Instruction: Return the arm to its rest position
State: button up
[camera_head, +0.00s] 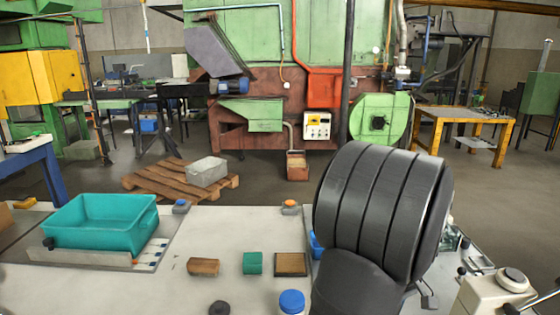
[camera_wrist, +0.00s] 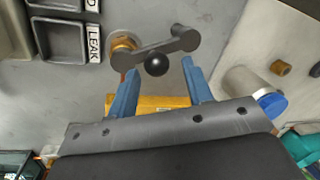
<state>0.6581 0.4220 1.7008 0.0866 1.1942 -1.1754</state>
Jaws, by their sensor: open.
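My gripper (camera_wrist: 158,72) shows in the wrist view with two blue fingers spread wide apart and nothing held between them. A grey crank lever (camera_wrist: 184,40) with a black ball knob (camera_wrist: 156,65) and a brass fitting at its left end lies beyond the fingertips. The knob appears between the fingertips in the picture; I cannot tell the gap in depth. In the head view my dark arm fills the right middle and hides most of the bench behind it; the gripper's fingers are not clear there.
The grey bench (camera_head: 210,235) carries a teal bin (camera_head: 100,225), a brown block (camera_head: 203,267), a green block (camera_head: 252,263) and a blue-capped bottle (camera_head: 291,302). In the wrist view a tray labelled LEAK (camera_wrist: 60,42) and a yellow part (camera_wrist: 160,103) are near the fingers.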

jog(key=w+a+n+g+h, duration=0.1)
jog(key=a+n, duration=0.4)
jog(key=n, duration=0.8)
jog(key=shift+w+a+n+h, duration=0.35)
jog(key=shift+w+h, duration=0.1)
jog(key=shift+h, duration=0.15)
jog(key=o, duration=0.3)
jog(key=shift+d+r, duration=0.1)
jog(key=shift+r, duration=0.05)
jog(key=o, duration=0.7)
jog(key=shift+t, duration=0.3)
jog(key=r, duration=0.1)
jog(key=d+r, duration=0.1)
jog(key=r, duration=0.1)
jog(key=d+r, duration=0.1)
jog(key=r, duration=0.1)
jog(key=shift+s+d, duration=0.1)
jog(key=shift+d, duration=0.15)
jog(key=shift+o, duration=0.9)
jog(key=s+d+r, duration=0.1)
jog(key=r, duration=0.4)
jog(key=s+d+r+m+t, duration=0.1)
jog(key=d+r, duration=0.1)
jog(key=r, duration=0.3)
jog(key=shift+s+d, duration=0.25)
jog(key=shift+s, duration=0.05)
notch_tip(320, 180, down, 10)
jog(key=shift+r, duration=0.2)
